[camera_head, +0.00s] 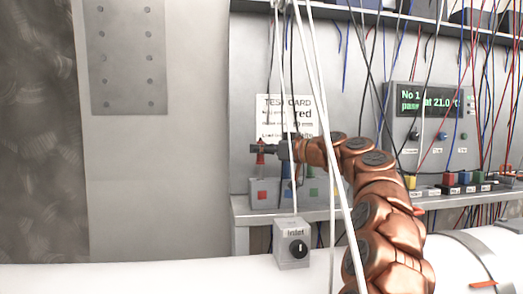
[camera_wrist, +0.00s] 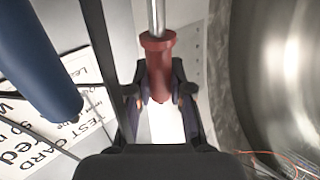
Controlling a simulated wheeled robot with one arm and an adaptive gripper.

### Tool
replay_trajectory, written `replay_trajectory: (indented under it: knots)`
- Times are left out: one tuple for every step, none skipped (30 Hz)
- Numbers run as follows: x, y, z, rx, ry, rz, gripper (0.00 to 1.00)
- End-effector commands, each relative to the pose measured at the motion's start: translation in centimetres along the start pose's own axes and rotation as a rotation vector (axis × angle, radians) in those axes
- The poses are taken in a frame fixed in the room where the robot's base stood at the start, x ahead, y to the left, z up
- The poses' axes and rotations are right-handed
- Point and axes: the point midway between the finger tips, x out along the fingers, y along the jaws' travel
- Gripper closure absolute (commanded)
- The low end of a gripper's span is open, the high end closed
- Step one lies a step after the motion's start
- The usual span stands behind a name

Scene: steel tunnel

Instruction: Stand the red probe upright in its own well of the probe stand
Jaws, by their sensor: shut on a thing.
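The red probe (camera_head: 260,157) is upright above the left, red-marked end of the grey probe stand (camera_head: 276,207). My gripper (camera_head: 266,148) comes in from the right and is shut on its red handle. In the wrist view, the red handle and collar (camera_wrist: 158,42) sit between my fingers (camera_wrist: 160,90), with the metal shaft running to the top edge. The stand also bears blue and green marks. I cannot tell whether the shaft's tip is inside the well. A blue cylinder (camera_wrist: 48,60) is close on the left in the wrist view.
A test card (camera_head: 285,110) is on the wall behind the stand. A grey Inlet box (camera_head: 292,245) stands in front. Hanging white cables (camera_head: 318,100) pass near my arm. A panel with a green display (camera_head: 428,103) and wired connectors (camera_head: 450,180) are to the right.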

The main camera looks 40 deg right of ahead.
Motion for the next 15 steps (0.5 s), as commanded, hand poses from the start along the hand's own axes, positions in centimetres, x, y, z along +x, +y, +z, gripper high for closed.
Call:
replay_trajectory:
  knots:
    - [0.03,0.04,0.32,0.002,-0.001,0.0,1.0]
    - [0.03,0.04,0.38,0.002,-0.001,0.0,1.0]
    - [0.03,0.05,0.48,0.002,-0.001,0.0,1.0]
    - [0.03,0.06,0.56,0.002,-0.001,0.0,1.0]
    - [0.04,0.07,0.65,0.003,-0.001,0.0,1.0]
    - [0.04,0.08,0.58,0.003,-0.001,0.0,0.77]
    - [0.05,0.1,0.6,0.004,-0.002,-0.001,0.74]
    - [0.06,0.11,0.64,0.004,-0.002,-0.001,0.71]
    - [0.07,0.13,0.69,0.005,-0.003,-0.001,0.67]
    - [0.08,0.14,0.72,0.005,-0.003,-0.001,0.63]
    - [0.09,0.14,0.75,0.006,-0.003,-0.001,0.6]
    - [0.1,0.15,0.79,0.006,-0.003,-0.001,0.56]
    - [0.1,0.16,0.82,0.006,-0.003,-0.001,0.53]
    - [0.11,0.17,0.84,0.007,-0.004,-0.001,0.51]
    - [0.12,0.19,0.89,0.007,-0.004,-0.001,0.51]
